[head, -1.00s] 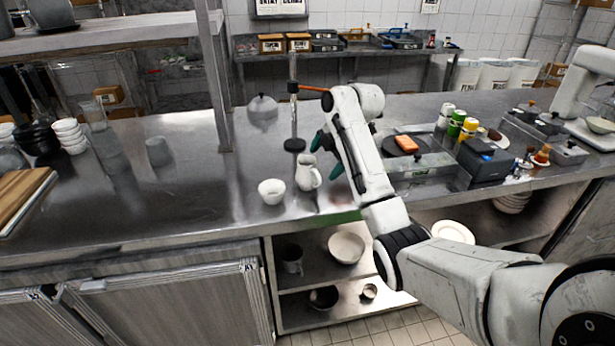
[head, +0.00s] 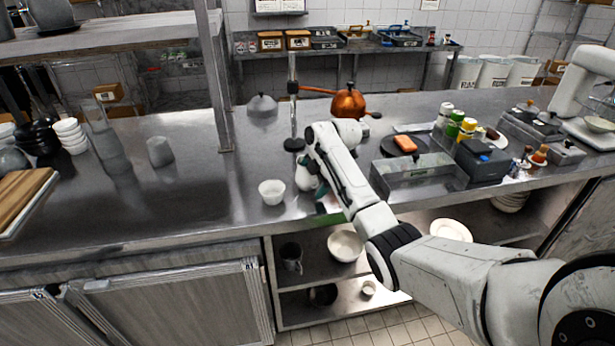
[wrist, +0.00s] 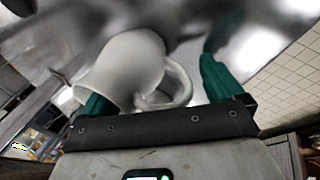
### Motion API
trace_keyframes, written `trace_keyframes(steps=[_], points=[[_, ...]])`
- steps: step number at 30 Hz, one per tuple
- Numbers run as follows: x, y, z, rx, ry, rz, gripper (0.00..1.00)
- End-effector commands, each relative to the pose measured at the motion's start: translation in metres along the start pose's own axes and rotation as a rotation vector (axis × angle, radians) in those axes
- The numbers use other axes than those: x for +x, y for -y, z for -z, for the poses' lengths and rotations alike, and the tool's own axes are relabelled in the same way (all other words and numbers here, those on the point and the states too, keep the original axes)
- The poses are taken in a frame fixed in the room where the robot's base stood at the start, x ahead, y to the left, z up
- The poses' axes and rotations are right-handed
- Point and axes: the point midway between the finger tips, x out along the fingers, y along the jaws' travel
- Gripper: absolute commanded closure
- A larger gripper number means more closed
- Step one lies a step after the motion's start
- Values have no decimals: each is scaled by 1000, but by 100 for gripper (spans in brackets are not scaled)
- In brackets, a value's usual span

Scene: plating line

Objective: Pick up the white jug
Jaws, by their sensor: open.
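The white jug (head: 305,178) stands on the steel counter (head: 235,190), partly hidden behind my arm in the head view. In the wrist view the jug (wrist: 128,66) lies between my gripper's green fingers, with its handle (wrist: 178,88) toward the right finger. My gripper (wrist: 155,92) is open around the jug. The left finger is close to the jug's rim; I cannot tell if it touches. The right finger is apart from the handle.
A white bowl (head: 272,191) stands just left of the jug. A copper kettle (head: 348,103) and a clear bin (head: 418,172) are behind and right of it. A black-based stand (head: 293,145) is behind it. Counter room is free at the left.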

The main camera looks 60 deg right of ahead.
Motion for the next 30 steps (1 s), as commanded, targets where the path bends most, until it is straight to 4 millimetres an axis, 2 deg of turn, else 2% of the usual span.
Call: trace_keyframes(steps=[4, 27, 30], points=[[0, 0, 0, 0, 0, 0, 6], [0, 0, 0, 1, 0, 1, 80], [-1, -1, 0, 0, 1, -2, 86]])
